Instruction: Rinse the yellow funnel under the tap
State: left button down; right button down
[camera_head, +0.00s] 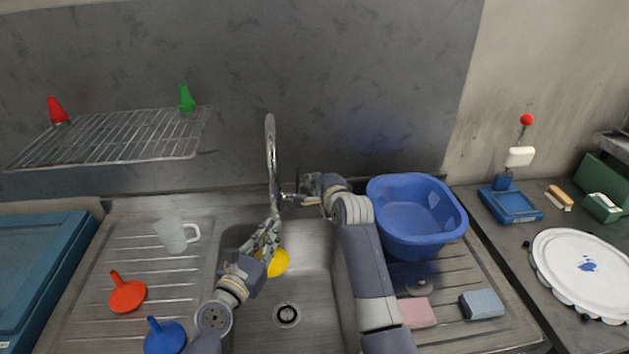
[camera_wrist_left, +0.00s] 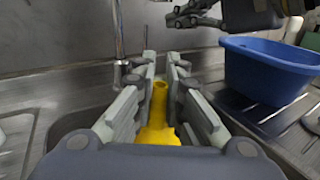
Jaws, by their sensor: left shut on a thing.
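The yellow funnel (camera_head: 276,263) is over the sink basin (camera_head: 305,268), below the tap (camera_head: 271,160). My left gripper (camera_head: 270,232) is shut on the funnel; in the left wrist view the funnel's spout (camera_wrist_left: 159,100) stands between the fingers. The gripper hides part of the funnel in the head view. My right gripper (camera_head: 301,198) is beside the base of the tap, at its right. Whether its fingers are closed on the tap's lever cannot be made out. No clear water stream shows.
A blue tub (camera_head: 416,215) stands right of the sink, with a pink sponge (camera_head: 417,313) and a blue-grey sponge (camera_head: 482,304) in front. A red funnel (camera_head: 127,294), a blue funnel (camera_head: 165,337) and a clear mug (camera_head: 176,235) stand on the left drainboard. A wire rack (camera_head: 120,135) hangs above.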

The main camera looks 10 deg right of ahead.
pick_arm(q)
jog(key=shift+s+d+p, duration=0.25)
jog(key=shift+s+p, duration=0.15)
jog(key=shift+s, duration=1.1)
jog(key=shift+s+d+p, duration=0.2)
jog(key=shift+s+p, duration=0.2)
jog(key=shift+s, duration=1.05)
jog(key=shift+r, duration=0.1)
jog(key=s+r+p, duration=0.4)
jog(key=s, duration=0.1)
jog(key=shift+d+p, duration=0.35)
jog(key=shift+p, duration=0.05)
jog(key=shift+f, duration=0.1)
